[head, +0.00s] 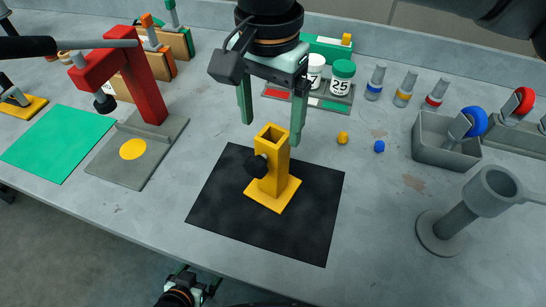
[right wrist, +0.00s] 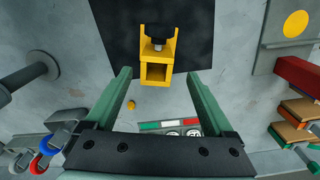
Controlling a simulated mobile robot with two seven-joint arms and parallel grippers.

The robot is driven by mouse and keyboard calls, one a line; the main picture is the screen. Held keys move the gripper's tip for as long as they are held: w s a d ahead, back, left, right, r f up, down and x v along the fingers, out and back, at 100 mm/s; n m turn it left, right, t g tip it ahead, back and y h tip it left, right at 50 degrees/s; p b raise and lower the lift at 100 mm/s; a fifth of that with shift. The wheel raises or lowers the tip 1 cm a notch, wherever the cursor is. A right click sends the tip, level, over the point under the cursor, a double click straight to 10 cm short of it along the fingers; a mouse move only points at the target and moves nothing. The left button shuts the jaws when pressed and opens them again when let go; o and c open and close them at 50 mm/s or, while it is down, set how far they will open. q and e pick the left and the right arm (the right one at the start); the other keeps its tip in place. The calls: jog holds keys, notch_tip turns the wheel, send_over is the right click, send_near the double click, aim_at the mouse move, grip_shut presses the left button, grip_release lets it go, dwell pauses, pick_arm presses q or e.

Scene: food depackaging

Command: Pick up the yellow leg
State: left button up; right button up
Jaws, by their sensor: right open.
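The yellow leg (head: 272,170) is an upright square tube, open at the top, on a square yellow base plate. A black knob sticks out of its side. It stands on a black mat (head: 222,205). My right gripper (head: 271,132) is open and empty, with its green fingers pointing down above and around the top of the leg in the head view. In the right wrist view the leg (right wrist: 154,72) lies just beyond the fingertips (right wrist: 158,77), roughly centred between them. I see no contact.
A red press (head: 150,88) on a grey plate stands left, beside a green mat (head: 45,143). A grey funnel stand (head: 447,232) and a grey bin (head: 440,150) are right. Bottles (head: 341,78) stand behind. Small yellow (head: 342,138) and blue (head: 379,146) pieces lie right of the leg.

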aim_at(273, 162)
notch_tip(273, 162, down, 5)
jog(key=shift+s+r, duration=0.1)
jog(key=shift+r, duration=0.05)
jog(key=shift+s+d+f+p, duration=0.15)
jog(key=shift+f+p, duration=0.65)
jog(key=shift+f, duration=1.85)
grip_shut()
jog(key=shift+r, duration=0.1)
